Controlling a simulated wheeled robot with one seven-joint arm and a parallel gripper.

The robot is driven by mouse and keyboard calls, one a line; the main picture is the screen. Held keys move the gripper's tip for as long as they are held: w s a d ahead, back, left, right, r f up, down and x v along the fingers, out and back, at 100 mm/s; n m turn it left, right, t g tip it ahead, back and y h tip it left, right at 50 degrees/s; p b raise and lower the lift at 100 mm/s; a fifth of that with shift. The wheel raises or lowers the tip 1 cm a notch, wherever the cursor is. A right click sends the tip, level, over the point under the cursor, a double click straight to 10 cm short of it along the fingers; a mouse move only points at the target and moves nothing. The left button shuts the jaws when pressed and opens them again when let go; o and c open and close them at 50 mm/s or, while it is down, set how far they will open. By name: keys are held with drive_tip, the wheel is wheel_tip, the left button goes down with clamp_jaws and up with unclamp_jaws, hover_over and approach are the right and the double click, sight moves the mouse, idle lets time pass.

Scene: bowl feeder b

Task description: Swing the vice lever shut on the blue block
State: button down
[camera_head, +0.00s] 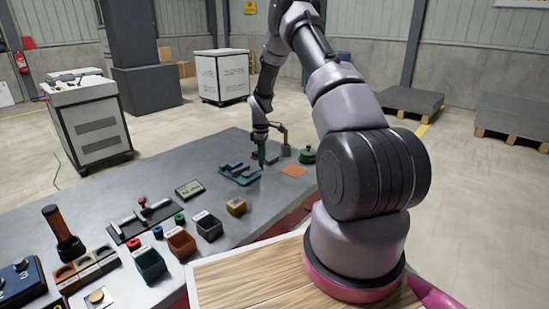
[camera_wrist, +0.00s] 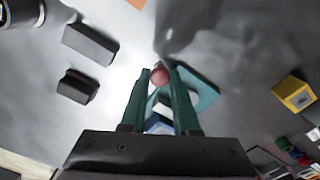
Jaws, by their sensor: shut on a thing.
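My gripper (camera_wrist: 160,82) has its two teal fingers closed on a red ball knob (camera_wrist: 160,74), which looks like the end of the vice lever. The lever's arm is mostly hidden by the fingers. The vice's teal base (camera_wrist: 206,92) shows to the right of the fingers. A blue patch (camera_wrist: 157,127), likely the blue block, shows between the fingers, partly covered. How the jaw meets the block cannot be told. In the head view my gripper (camera_head: 262,157) is low over the table, beside the teal vice (camera_head: 242,177); the knob is hidden there.
Two dark blocks (camera_wrist: 88,44) (camera_wrist: 76,86) lie left of the fingers in the wrist view. A yellow block (camera_wrist: 295,93) lies right. An orange pad (camera_head: 294,171) and green round part (camera_head: 308,156) are nearby. Several bins (camera_head: 150,262) stand at the table's front.

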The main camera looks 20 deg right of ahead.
drive_tip(key=s+m, duration=0.2)
drive_tip(key=shift+m, duration=0.4)
drive_tip(key=s+m, duration=0.1)
drive_tip(key=m, duration=0.1)
drive_tip(key=shift+s+a+m, duration=0.1)
drive_tip(key=shift+s+m, duration=0.3)
drive_tip(key=s+m, duration=0.1)
drive_tip(key=s+a+m, duration=0.1)
drive_tip(key=m, duration=0.1)
drive_tip(key=shift+s+a+m, duration=0.3)
drive_tip(key=shift+s+m, duration=0.05)
drive_tip(key=shift+m, duration=0.4)
drive_tip(key=shift+s+a+m, duration=0.25)
drive_tip(key=shift+s+m, duration=0.05)
drive_tip(key=shift+m, duration=0.45)
drive_tip(key=c, duration=0.6)
unclamp_jaws()
drive_tip(key=shift+c, duration=0.2)
wheel_tip(320, 180, up, 11)
